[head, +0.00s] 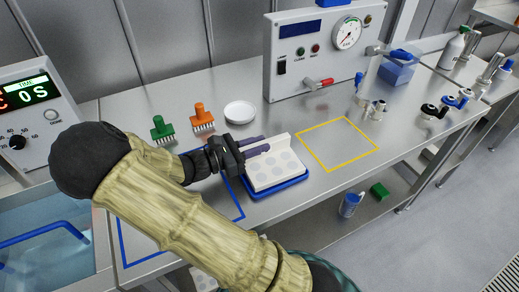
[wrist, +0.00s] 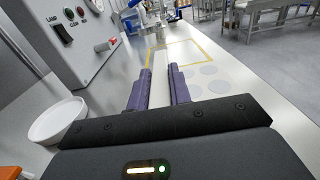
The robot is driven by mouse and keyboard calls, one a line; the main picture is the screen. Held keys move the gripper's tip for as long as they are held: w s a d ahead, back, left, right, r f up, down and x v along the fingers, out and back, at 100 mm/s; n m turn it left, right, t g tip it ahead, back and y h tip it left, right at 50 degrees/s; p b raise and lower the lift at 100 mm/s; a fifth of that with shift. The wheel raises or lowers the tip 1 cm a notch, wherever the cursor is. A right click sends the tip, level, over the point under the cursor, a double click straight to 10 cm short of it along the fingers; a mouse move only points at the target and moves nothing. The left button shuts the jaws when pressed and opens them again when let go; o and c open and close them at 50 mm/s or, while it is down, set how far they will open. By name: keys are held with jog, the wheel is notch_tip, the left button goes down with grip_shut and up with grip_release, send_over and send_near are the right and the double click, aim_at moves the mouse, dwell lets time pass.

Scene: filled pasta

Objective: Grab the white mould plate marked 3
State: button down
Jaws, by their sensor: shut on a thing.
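The white mould plate (head: 277,170) has rows of round grey recesses and a raised white edge along its back left side. It rests in or just over a blue tray (head: 277,190); I cannot tell if it touches. My gripper (head: 266,145) has its purple fingers on that raised edge. In the wrist view the white edge (wrist: 160,88) stands between the two fingers of my gripper (wrist: 161,70), and the recessed face of the plate (wrist: 207,84) shows to the right. No number 3 is readable on it.
A yellow outlined square (head: 337,143) lies empty to the right. A blue outline (head: 228,206) lies beneath my arm. A white dish (head: 239,112), an orange stamp (head: 202,117) and a green stamp (head: 161,129) stand behind my gripper. A grey control box (head: 320,60) stands at the back.

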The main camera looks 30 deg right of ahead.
notch_tip(320, 180, up, 17)
jog(key=p, duration=0.3)
dwell(0.6)
